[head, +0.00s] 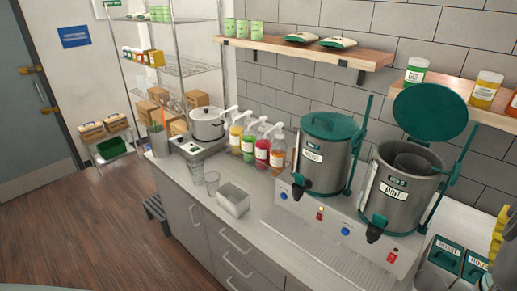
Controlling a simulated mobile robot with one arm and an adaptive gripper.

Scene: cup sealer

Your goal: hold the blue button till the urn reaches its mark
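Two grey metal urns stand on a white base on the counter. The left urn (318,172) has its green lid (330,126) down. The right urn (396,208) has a label that seems to read MINT, and its round green lid (431,112) is raised. A blue button (345,231) is on the base front between the two black taps, and another blue button (283,196) is left of the left tap. No level or mark can be made out on either urn. I cannot make out my gripper in this view.
A red switch (320,213) and an orange-red switch (392,256) sit on the base front. A drip grate (345,262) lies before it. Syrup bottles (262,150), a pot (207,124), glasses and a white box (232,200) stand left. Green-lidded bins and a yellow object (498,235) are at right.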

